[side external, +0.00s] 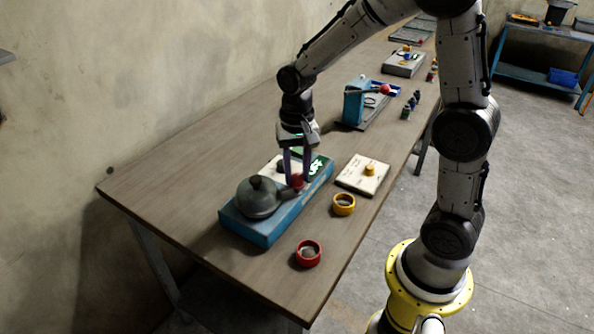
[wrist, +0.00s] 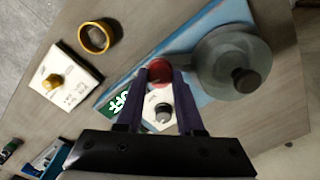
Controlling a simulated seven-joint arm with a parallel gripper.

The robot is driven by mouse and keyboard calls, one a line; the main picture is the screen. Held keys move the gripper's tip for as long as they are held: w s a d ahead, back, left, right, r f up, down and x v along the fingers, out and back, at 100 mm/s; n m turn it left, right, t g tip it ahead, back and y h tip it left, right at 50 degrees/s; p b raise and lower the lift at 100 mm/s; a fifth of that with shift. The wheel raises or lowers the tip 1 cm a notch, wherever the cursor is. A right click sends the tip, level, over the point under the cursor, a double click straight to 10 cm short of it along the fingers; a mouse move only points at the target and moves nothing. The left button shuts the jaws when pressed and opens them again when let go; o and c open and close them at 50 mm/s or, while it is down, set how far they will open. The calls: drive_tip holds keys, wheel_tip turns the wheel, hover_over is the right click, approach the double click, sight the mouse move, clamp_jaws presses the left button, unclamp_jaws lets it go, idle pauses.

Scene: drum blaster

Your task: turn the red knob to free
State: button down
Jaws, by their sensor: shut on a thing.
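The red knob (side external: 297,181) sits on the blue box (side external: 266,231), beside a dark grey dome-shaped drum part (side external: 259,198). My gripper (side external: 296,180) points down over the box with its fingers closed around the knob. In the wrist view the red knob (wrist: 160,71) shows between the two purple fingertips (wrist: 161,72). A smaller grey knob (wrist: 163,112) sits on a white plate between the fingers. The red knob's pointer and exact setting cannot be made out.
A white board with a yellow knob (side external: 369,170) is to the right. A blue stand with a red-ended lever (side external: 355,103) is further back. The table's near left is clear.

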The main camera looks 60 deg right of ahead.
drive_tip(key=shift+n, duration=0.3)
drive_tip(key=n, duration=0.3)
drive_tip(key=shift+n, duration=0.3)
drive_tip(key=n, duration=0.4)
drive_tip(key=shift+n, duration=0.3)
drive_tip(key=n, duration=0.4)
drive_tip(key=shift+n, duration=0.3)
drive_tip(key=shift+r+n, duration=0.1)
drive_tip(key=shift+n, duration=2.1)
drive_tip(key=c, duration=0.5)
unclamp_jaws()
